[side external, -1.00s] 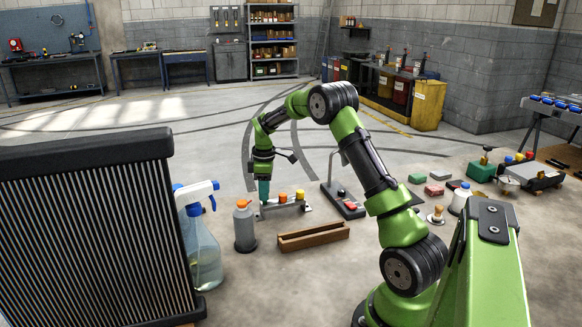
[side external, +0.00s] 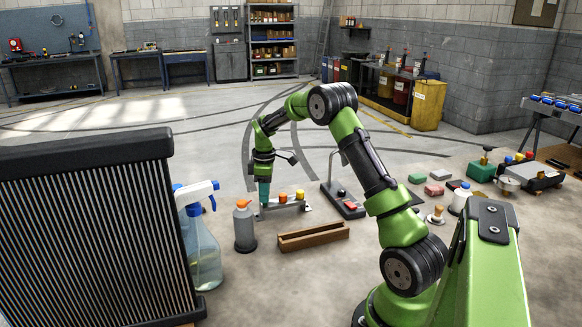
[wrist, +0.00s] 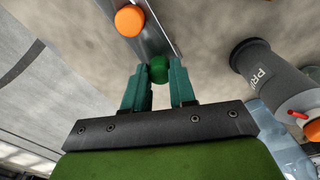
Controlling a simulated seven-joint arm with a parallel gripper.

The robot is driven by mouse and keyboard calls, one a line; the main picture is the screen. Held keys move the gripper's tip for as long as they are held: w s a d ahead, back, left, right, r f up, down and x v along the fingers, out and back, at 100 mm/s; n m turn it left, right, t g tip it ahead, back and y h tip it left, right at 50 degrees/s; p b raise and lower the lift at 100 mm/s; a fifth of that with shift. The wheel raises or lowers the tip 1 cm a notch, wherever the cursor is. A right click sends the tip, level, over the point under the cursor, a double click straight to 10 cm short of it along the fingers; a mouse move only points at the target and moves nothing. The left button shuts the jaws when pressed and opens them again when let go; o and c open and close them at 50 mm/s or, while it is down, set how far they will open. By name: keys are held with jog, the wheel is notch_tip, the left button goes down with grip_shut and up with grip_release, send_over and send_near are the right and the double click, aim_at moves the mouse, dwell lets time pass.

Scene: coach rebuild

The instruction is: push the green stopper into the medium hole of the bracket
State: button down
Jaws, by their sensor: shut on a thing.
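The green stopper (wrist: 159,70) sits between the teal fingertips of my gripper (wrist: 159,77), which is shut on it. The bracket (wrist: 148,40) is a grey strip just beyond and below the stopper in the wrist view. In the side external view my gripper (side external: 264,192) points down at the left end of the bracket (side external: 291,208). The green stopper is hidden by the fingers there. The hole under it is hidden too, so I cannot tell how deep the stopper sits. An orange stopper (wrist: 130,20) stands farther along the bracket. A yellow one (side external: 299,195) also shows there.
A grey bottle with an orange cap (side external: 244,226) stands close to the left of the bracket. A brown wooden tray (side external: 313,237) lies in front. A dark stand with a red part (side external: 350,207) is on the right. A spray bottle (side external: 202,245) stands farther left.

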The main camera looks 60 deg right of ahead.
jog(key=shift+f, duration=0.25)
jog(key=shift+c, duration=1.8)
grip_release()
jog(key=shift+r, duration=3.05)
jog(key=shift+c, duration=0.3)
